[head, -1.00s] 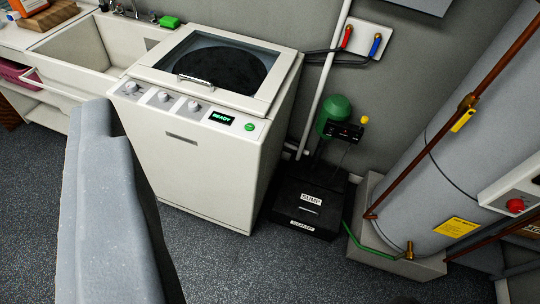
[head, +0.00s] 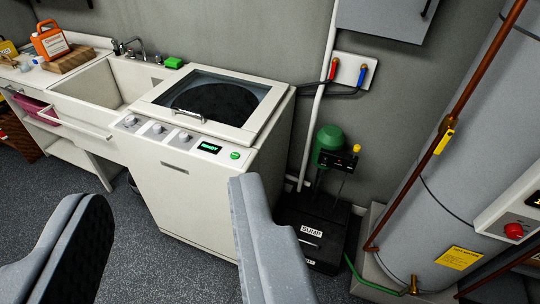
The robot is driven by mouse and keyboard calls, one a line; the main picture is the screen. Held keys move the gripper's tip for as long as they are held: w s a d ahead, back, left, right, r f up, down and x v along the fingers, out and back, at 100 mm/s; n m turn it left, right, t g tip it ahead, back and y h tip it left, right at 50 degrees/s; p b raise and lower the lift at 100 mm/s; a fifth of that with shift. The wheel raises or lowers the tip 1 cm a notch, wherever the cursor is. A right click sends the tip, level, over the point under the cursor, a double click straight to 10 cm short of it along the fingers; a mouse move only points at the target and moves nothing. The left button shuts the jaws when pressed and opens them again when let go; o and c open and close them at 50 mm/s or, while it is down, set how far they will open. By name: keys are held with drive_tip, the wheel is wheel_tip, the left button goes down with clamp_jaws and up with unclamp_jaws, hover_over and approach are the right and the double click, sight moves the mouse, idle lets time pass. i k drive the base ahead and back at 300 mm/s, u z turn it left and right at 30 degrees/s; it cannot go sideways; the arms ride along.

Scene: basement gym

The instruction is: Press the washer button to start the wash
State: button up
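The white top-loading washer (head: 180,188) stands at the centre, its glass lid (head: 222,98) closed. Its sloped front panel has several knobs and a small display (head: 209,148) with green text that seems to read READY. The green round washer button (head: 235,155) is at the panel's right end. My gripper (head: 165,215) is open and empty, with its two grey fingers wide apart in the lower part of the view. The right finger's tip is just below the button in the picture; I see no contact. The button is not hidden.
A sink (head: 105,84) with a green sponge (head: 174,62) adjoins the washer on the left. A black sump box (head: 312,232) with a green pump and a grey tank (head: 455,130) stand right. Grey floor is free in front.

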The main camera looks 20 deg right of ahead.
sight(234, 155)
drive_tip(key=z, duration=0.15)
drive_tip(key=i, duration=1)
drive_tip(key=u, duration=0.05)
